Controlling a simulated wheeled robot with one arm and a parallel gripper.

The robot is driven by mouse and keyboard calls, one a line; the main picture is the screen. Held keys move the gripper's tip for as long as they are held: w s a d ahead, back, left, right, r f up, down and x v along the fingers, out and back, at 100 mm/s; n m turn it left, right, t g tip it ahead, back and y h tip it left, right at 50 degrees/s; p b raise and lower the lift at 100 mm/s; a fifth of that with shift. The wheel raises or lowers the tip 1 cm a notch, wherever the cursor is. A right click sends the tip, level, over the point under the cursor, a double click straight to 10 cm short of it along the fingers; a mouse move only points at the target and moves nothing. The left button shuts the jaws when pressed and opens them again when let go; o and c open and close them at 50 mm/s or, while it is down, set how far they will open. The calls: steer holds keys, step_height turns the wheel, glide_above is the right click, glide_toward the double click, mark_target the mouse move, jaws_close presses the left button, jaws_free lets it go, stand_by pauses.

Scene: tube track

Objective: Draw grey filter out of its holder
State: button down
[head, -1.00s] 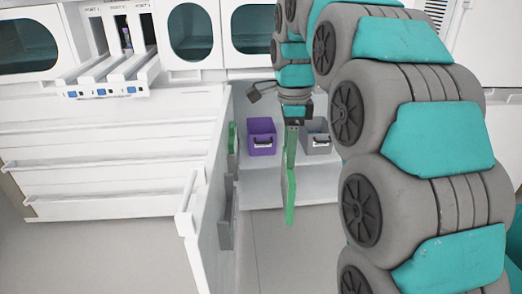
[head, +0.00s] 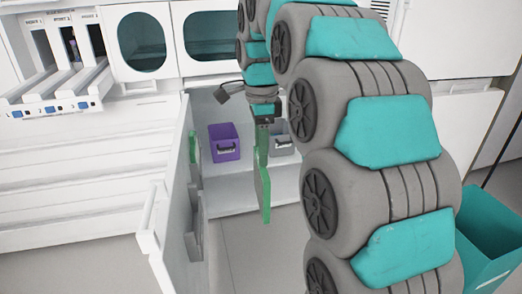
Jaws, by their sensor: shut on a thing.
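My gripper (head: 264,120) points down in front of the open cabinet and is shut on the top of a long, thin green panel (head: 264,185). The panel hangs upright in the air, nearly edge-on, clear of the door. I cannot tell whether it is the grey filter, as no grey face shows clearly. On the inside of the open door, a grey holder (head: 194,238) sits low. Another green piece (head: 193,148) stands above it on the door. A grey box with a handle (head: 283,144) is in the cabinet, partly hidden behind my gripper and the panel.
A purple box (head: 224,143) stands in the cabinet left of the panel. The open white door (head: 172,200) is close on the left. A teal bin (head: 490,235) stands at the right. The floor (head: 240,265) below the panel is clear.

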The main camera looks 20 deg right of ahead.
steer(key=shift+r+p, duration=0.75)
steer(key=shift+r, duration=0.8)
steer(key=shift+f, duration=0.1)
